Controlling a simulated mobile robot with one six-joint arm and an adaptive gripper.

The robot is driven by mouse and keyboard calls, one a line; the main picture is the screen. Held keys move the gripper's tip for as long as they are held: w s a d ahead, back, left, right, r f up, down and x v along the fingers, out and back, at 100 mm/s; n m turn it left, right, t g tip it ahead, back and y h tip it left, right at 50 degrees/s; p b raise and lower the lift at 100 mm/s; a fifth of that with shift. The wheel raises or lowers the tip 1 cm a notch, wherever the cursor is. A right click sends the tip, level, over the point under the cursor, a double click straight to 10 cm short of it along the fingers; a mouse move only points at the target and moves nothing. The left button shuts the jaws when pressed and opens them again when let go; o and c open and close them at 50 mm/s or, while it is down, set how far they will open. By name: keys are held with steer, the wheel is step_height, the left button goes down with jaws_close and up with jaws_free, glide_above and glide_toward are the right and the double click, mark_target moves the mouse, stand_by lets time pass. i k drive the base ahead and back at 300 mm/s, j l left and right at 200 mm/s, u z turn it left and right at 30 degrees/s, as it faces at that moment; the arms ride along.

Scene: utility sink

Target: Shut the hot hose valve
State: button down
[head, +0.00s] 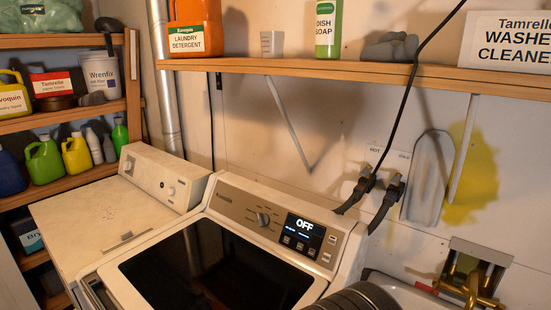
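The hot hose valve (366,181) is on the white wall behind the washing machine, right of centre in the head view. It is small and dark, below a label reading HOT (375,149). A black hose (352,200) runs from it down behind the washer. The similar cold valve (395,187) sits close to its right, with its own black hose (381,212). The valve handles are too small and dark to tell how they are turned. My gripper is not in view.
The washing machine (225,196), its display reading OFF, stands in front of the valves. A shelf (350,78) and a hanging black cable (408,88) are above. A grey board (430,178) hangs to the right, and a brass faucet (470,288) is lower right.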

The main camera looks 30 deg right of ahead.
mark_target(366, 171)
steer(key=z, duration=1.3)
